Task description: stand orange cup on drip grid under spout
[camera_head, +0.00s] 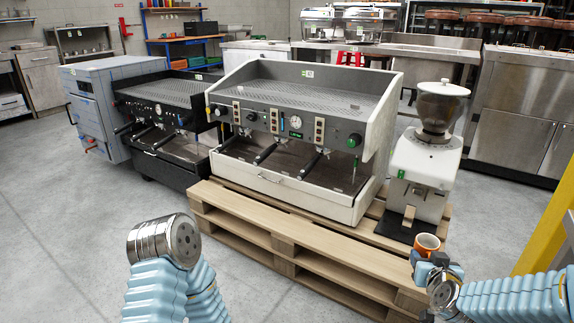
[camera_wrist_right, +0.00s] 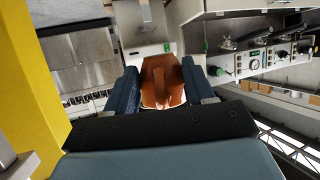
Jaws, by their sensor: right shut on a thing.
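An orange cup (camera_head: 427,243) is in my right gripper (camera_head: 425,259), at the lower right of the head view beside the pallet's right end. In the right wrist view the cup (camera_wrist_right: 161,82) sits between the two dark blue fingers, with its handle towards the camera. The white-sided espresso machine (camera_head: 305,92) has several spouts over a drip grid (camera_head: 290,178) along its front. The grid is partly hidden by the portafilters. The cup is apart from the machine, to its right and nearer to me. My left arm shows at the lower left, but its gripper does not.
The machine stands on a wooden pallet (camera_head: 300,251). A white coffee grinder (camera_head: 424,165) stands on the pallet between the machine and the cup's side. A darker espresso machine (camera_head: 165,108) is at the left. A yellow post (camera_head: 549,225) rises at the right. The floor before the pallet is clear.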

